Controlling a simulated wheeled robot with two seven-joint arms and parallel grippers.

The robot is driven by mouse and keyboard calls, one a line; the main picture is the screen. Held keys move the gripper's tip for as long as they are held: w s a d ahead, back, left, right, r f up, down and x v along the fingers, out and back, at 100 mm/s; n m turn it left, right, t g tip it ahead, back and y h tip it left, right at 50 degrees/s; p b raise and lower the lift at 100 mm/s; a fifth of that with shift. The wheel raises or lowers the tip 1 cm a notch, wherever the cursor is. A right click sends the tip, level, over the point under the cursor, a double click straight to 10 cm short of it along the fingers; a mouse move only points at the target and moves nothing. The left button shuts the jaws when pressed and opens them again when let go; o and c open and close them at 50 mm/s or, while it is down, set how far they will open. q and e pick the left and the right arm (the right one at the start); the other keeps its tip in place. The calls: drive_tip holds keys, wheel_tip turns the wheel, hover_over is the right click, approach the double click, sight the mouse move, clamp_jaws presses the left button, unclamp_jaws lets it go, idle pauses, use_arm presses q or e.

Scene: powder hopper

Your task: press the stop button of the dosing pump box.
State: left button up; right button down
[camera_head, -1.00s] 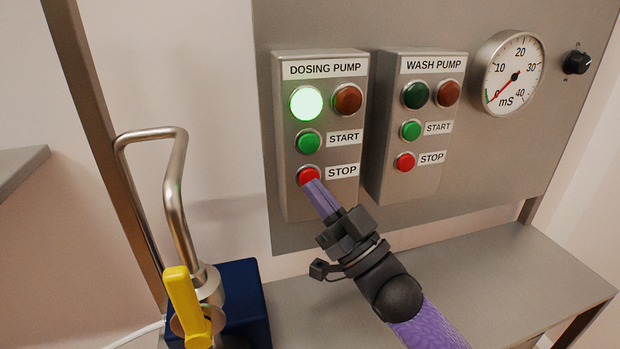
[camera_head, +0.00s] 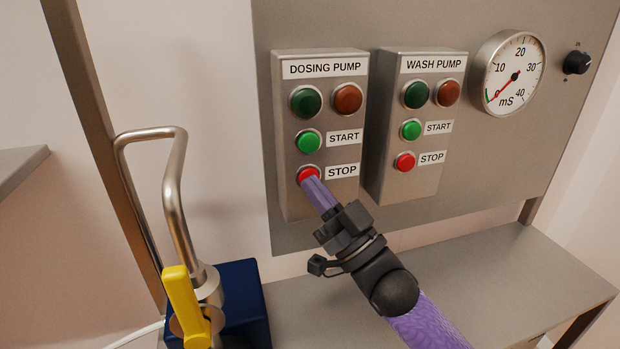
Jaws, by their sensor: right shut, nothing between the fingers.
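The dosing pump box (camera_head: 291,190) is a grey box on the panel, at left of centre. Its red stop button (camera_head: 306,172) sits lowest, beside the STOP label, with the green start button (camera_head: 309,142) above it. The green lamp (camera_head: 306,101) at the top left is dark, and so is the amber lamp (camera_head: 347,99) beside it. My right gripper (camera_head: 310,179) is shut and empty, its purple fingertips at the stop button and covering its lower edge. They appear to touch it. My left gripper is not in view.
The wash pump box (camera_head: 402,185) with similar buttons is just to the right. A gauge (camera_head: 509,73) and a black knob (camera_head: 577,62) are farther right. A bent metal pipe (camera_head: 174,190) with a yellow handle (camera_head: 184,303) stands at left. The steel shelf (camera_head: 520,262) below is clear at right.

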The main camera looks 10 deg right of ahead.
idle(0.4)
drive_tip(key=shift+s+r+p, duration=0.1)
drive_tip(key=shift+s+p, duration=0.3)
drive_tip(key=shift+p, duration=0.05)
drive_tip(key=shift+s, duration=0.3)
drive_tip(key=shift+s, duration=0.1)
drive_tip(key=s+p, duration=0.3)
drive_tip(key=s, duration=0.2)
drive_tip(key=shift+d, duration=0.1)
idle(0.3)
